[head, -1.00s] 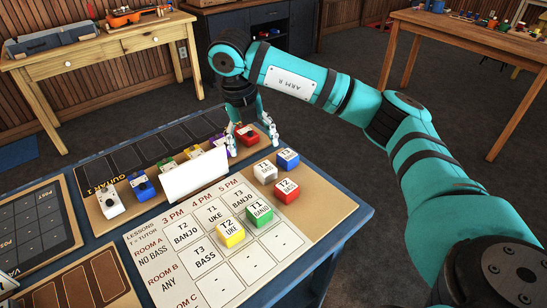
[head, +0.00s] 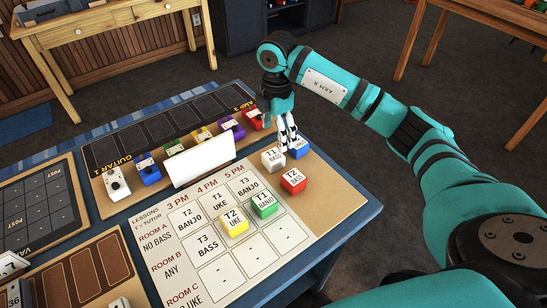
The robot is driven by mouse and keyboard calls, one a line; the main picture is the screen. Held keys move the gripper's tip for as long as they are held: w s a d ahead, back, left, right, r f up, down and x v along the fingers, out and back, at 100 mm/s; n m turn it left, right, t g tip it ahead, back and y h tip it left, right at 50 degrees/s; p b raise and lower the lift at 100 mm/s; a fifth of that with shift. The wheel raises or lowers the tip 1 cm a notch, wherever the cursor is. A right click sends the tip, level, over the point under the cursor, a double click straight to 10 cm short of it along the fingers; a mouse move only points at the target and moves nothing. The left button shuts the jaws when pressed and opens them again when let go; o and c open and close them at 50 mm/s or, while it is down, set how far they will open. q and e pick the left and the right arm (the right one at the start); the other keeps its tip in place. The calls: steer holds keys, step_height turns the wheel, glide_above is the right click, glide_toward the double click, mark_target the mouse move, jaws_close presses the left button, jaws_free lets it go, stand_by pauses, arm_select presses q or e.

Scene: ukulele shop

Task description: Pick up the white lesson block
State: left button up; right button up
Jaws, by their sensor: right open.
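The white lesson block (head: 273,159), marked T1 on top, sits on the brown board at the right of the lesson grid. My right gripper (head: 288,146) points down just above and behind it, over the gap between the white block and the blue block (head: 298,148). Its fingers are open and partly cover the blue block. I cannot tell whether a fingertip touches either block. The red block (head: 293,180), green block (head: 264,204) and yellow block (head: 234,222) stand nearby. My left gripper is not in view.
A blank white card (head: 199,160) stands upright behind the lesson grid (head: 220,268). Several coloured pedals, including a red one (head: 253,119), line the board behind it. The blue table's right edge (head: 352,215) is close to the blocks.

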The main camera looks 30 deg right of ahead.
mark_target(275, 154)
step_height(275, 154, down, 4)
steer(key=shift+r, duration=0.25)
steer(key=shift+a+f+p, duration=0.15)
steer(key=shift+f+p, duration=0.2)
steer(key=shift+f, duration=0.15)
step_height(275, 154, down, 4)
steer(key=shift+s+a+f+p, duration=0.15)
steer(key=shift+f+p, duration=0.1)
steer(key=shift+p, duration=0.2)
steer(key=shift+r, duration=0.1)
steer(key=c, duration=1.2)
